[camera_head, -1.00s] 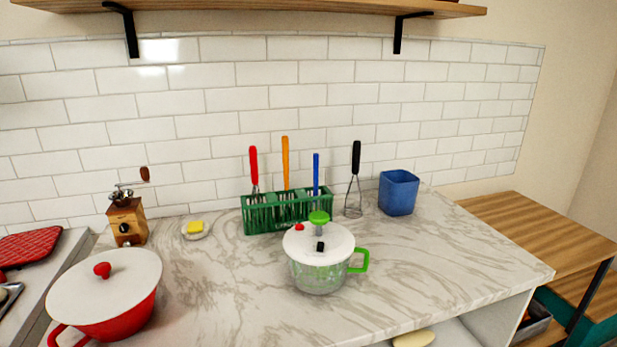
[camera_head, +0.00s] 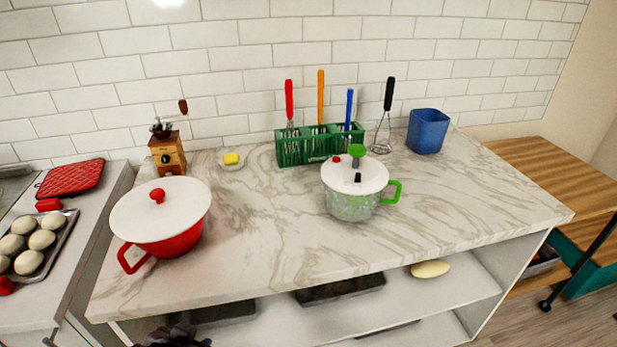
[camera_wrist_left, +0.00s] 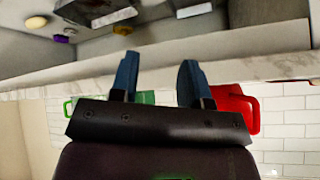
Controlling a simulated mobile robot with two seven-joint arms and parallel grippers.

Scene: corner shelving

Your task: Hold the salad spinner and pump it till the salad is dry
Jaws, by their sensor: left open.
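The salad spinner (camera_head: 352,204) stands upright on the marble counter. It has a clear bowl, a white lid (camera_head: 355,174), a green pump knob (camera_head: 357,151) on top and a green handle (camera_head: 391,192) on its right. What the clear bowl holds is hard to make out. My left gripper (camera_wrist_left: 158,75) is open and empty in the left wrist view, near the counter's front edge and apart from the spinner. That view appears upside down, with green and red things partly hidden behind the gripper. My right gripper is not in view.
A red pot (camera_head: 170,240) with a white lid stands left of the spinner. A green utensil rack (camera_head: 292,153), a blue container (camera_head: 427,131), a grinder (camera_head: 166,152) and a small yellow-topped dish (camera_head: 231,161) stand behind. The counter between pot and spinner is clear.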

